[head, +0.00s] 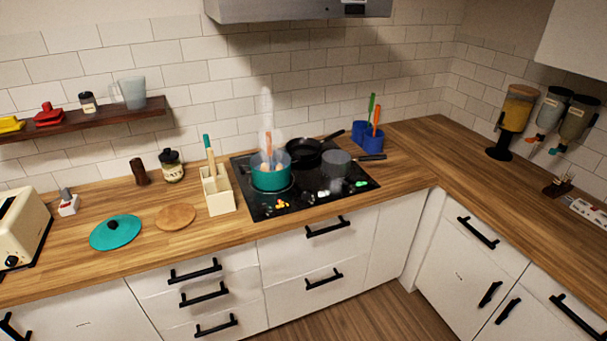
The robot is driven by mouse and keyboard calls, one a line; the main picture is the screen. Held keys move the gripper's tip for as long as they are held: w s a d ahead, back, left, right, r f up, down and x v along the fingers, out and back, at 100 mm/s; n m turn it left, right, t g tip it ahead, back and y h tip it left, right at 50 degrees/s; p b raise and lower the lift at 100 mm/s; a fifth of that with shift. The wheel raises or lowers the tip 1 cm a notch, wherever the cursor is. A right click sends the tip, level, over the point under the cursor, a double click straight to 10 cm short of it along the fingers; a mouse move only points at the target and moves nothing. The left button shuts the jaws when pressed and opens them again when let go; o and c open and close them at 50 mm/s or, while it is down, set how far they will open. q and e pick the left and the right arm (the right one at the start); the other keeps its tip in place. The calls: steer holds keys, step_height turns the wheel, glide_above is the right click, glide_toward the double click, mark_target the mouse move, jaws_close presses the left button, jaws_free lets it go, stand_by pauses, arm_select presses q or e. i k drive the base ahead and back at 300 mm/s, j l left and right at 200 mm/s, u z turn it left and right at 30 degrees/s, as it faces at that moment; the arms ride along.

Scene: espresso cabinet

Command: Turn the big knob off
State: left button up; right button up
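A black cooktop (315,200) is set in the wooden counter at the middle. Small knob-like shapes sit along its front edge. Some show orange, yellow and green marks (282,203), and others to the right are pale or greenish (361,184). They are too small to tell which is the big knob or how each is turned. A teal pot (271,179) stands on the cooktop with steam above it. A black frying pan (308,150) and a dark grey pot (337,163) are also on it. Neither of my grippers is in view.
A utensil box (217,190) stands just left of the cooktop, and blue utensil holders (370,135) stand behind its right side. A teal lid (115,232) and a round wooden board (175,217) lie left. A range hood (300,8) hangs above.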

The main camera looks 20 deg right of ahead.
mark_target(262, 207)
steer(key=i+l+z, duration=0.5)
steer(key=i+z, duration=0.25)
steer(key=i, duration=0.1)
